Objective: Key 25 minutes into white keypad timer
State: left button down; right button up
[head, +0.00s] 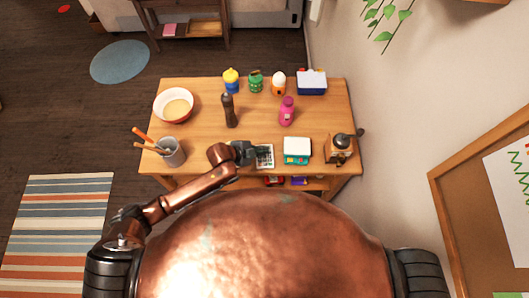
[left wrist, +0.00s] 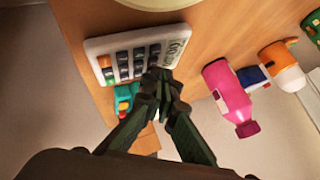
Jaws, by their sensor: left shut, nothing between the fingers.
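The white keypad timer (head: 265,156) lies near the front edge of the wooden table in the head view. My left gripper (head: 248,153) is at the timer's left side in the head view. In the left wrist view its fingertips (left wrist: 160,85) are together and empty, over the keys near the display, hiding part of the keypad. I cannot tell whether they touch a key. My right gripper is not in view.
A teal, white and yellow box (head: 297,150) stands right of the timer, with a coffee grinder (head: 340,148) beyond it. A grey utensil cup (head: 172,152) is at the left. A pink bottle (head: 287,111) and a pepper mill (head: 229,111) stand behind. The table's middle is mostly clear.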

pick_arm(q)
jog(key=shift+f, duration=0.15)
dwell(0.4)
jog(key=shift+f, duration=0.1)
dwell(0.3)
jog(key=shift+r+p, duration=0.75)
jog(key=shift+p, duration=0.05)
notch_tip(320, 180, up, 5)
jog(key=p, duration=0.5)
